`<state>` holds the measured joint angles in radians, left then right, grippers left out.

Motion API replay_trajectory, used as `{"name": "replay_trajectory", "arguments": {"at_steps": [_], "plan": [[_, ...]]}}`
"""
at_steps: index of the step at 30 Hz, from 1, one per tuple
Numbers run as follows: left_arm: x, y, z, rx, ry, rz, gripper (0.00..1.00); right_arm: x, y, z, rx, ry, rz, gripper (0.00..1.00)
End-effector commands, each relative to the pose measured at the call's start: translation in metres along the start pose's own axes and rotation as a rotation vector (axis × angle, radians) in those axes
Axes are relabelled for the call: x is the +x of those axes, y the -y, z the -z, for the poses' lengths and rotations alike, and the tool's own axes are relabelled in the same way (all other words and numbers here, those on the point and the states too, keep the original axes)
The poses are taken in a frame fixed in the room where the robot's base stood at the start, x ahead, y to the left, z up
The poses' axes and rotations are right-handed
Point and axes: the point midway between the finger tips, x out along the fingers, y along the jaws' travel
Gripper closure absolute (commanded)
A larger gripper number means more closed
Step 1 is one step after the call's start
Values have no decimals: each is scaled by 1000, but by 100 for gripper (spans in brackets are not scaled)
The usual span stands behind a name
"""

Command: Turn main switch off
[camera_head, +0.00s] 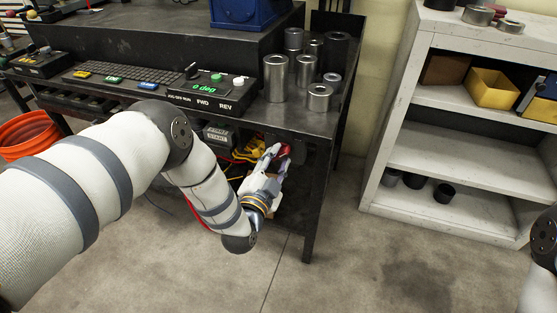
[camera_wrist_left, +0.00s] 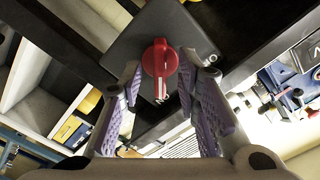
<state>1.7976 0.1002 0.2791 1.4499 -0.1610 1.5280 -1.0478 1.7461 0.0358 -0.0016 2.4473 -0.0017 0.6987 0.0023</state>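The main switch is a red rotary knob (camera_wrist_left: 160,62) on a dark grey box (camera_wrist_left: 192,38). The box is fixed at the front right of the bench, under its top. In the wrist view the knob's grip points down the picture, with a white mark at its lower end. My left gripper (camera_wrist_left: 160,78) is open, one finger on each side of the knob with small gaps visible. In the head view the left gripper (camera_head: 279,157) reaches under the bench edge and partly hides the red knob (camera_head: 285,150). My right gripper is out of view.
The black bench (camera_head: 190,42) carries a control panel with a green "0 deg" display (camera_head: 205,88) and several metal cylinders (camera_head: 304,72). Cables and a start box (camera_head: 217,134) sit below its top. A grey shelf (camera_head: 440,150) stands right, with clear floor between.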

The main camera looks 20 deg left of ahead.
Motion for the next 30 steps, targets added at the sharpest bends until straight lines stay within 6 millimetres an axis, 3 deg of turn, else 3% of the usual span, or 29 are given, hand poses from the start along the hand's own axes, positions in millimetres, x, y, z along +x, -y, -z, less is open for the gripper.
{"name": "replay_trajectory", "arguments": {"at_steps": [8, 12, 13, 23, 30], "plan": [[4, 1, 1, 0, -1, 0, 70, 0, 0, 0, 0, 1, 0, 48], [4, 1, 1, 0, -1, 0, 97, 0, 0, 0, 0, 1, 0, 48], [4, 1, 1, 0, -1, 0, 100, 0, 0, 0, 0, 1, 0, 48], [4, 1, 1, -16, 0, 0, 100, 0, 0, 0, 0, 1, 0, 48], [4, 1, 1, -126, 0, 0, 100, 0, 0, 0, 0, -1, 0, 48]]}}
